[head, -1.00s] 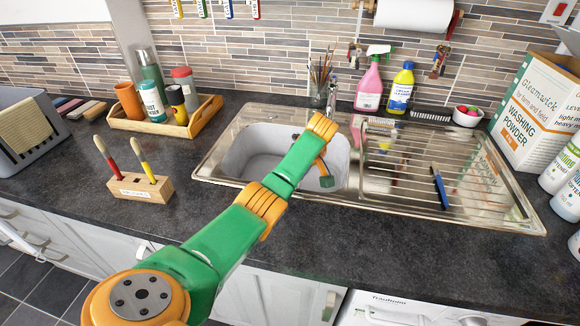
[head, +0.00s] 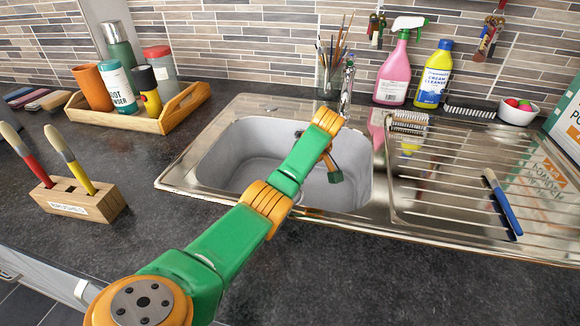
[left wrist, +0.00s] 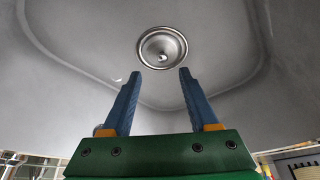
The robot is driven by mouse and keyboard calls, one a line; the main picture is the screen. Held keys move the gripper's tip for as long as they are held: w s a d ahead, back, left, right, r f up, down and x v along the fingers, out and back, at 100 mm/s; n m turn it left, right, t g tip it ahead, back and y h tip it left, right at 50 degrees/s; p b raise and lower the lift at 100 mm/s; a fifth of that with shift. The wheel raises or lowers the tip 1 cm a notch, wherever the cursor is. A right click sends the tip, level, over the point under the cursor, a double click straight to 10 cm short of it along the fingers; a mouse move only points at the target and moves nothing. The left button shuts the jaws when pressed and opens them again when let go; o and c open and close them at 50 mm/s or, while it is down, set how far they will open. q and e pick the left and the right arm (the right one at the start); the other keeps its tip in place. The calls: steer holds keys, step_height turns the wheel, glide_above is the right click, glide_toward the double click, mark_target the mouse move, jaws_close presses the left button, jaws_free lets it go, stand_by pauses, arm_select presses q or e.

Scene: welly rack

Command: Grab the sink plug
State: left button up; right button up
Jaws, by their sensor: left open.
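In the left wrist view, a round metal drain fitting (left wrist: 161,47) with a small bright knob-like spot at its centre is set in the grey sink basin (left wrist: 80,50). I cannot tell whether the sink plug sits in it. My left gripper (left wrist: 158,72) is open and empty, its two blue fingers apart and pointing toward the fitting, with a gap in between. In the head view, my left arm reaches over the sink basin (head: 235,150), and the green gripper body (head: 335,176) hangs inside it. Its fingers and the drain are hidden there. My right gripper is not in view.
A ribbed steel drainer (head: 440,200) with a blue-handled brush (head: 502,203) lies right of the basin. A pink spray bottle (head: 393,70) and a cream cleaner bottle (head: 434,75) stand behind. A wooden tray (head: 180,110) and a brush block (head: 85,202) stand left.

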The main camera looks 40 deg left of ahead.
arm_select(q)
steer(key=shift+w+a+f, duration=0.15)
steer(key=shift+f, duration=0.25)
steer(key=shift+w+a+f, duration=0.1)
steer(key=shift+f, duration=0.3)
steer(key=shift+a+f, duration=0.2)
steer(key=shift+f, duration=0.15)
steer(key=x, duration=0.2)
steer(key=s+x, duration=0.1)
steer(key=x, duration=0.2)
steer(key=shift+d, duration=0.15)
steer(key=shift+w+f, duration=0.1)
jaws_close()
